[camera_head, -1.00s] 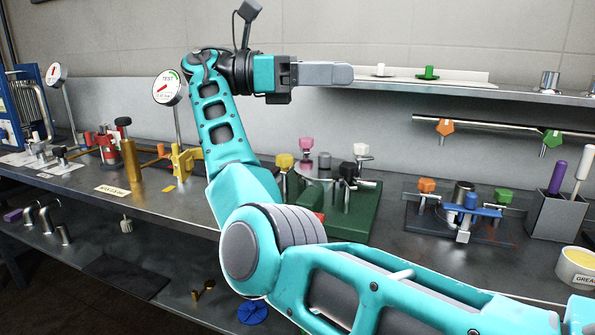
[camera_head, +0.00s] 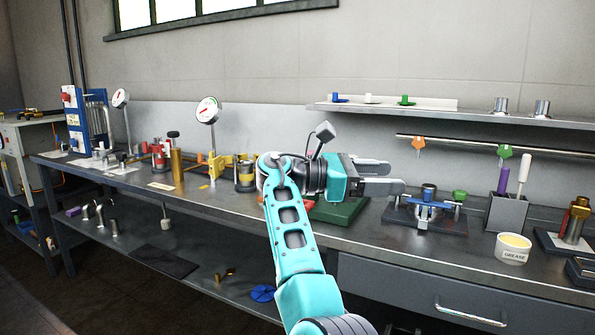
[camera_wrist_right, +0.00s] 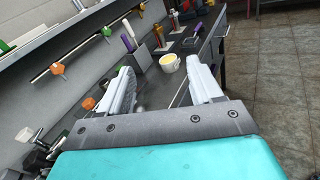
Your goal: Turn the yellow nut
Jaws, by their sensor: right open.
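The yellow nut does not show now in either view. The green base (camera_head: 338,213), which carried a yellow-topped piece earlier, is mostly hidden behind my right arm. My right gripper (camera_head: 397,178) is open and empty, its fingers pointing right above the bench between the green base and the dark plate fixture (camera_head: 425,218). In the right wrist view the open jaws (camera_wrist_right: 160,66) have nothing between them. A white knob (camera_wrist_right: 25,135) shows at the left edge there. My left gripper is not in view.
A grease tub (camera_head: 513,249) and a grey tool holder (camera_head: 505,212) stand on the right of the bench. A rail with orange (camera_head: 418,143) and green (camera_head: 505,151) knobs runs under the shelf (camera_head: 465,112). Gauges (camera_head: 208,110) stand at left.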

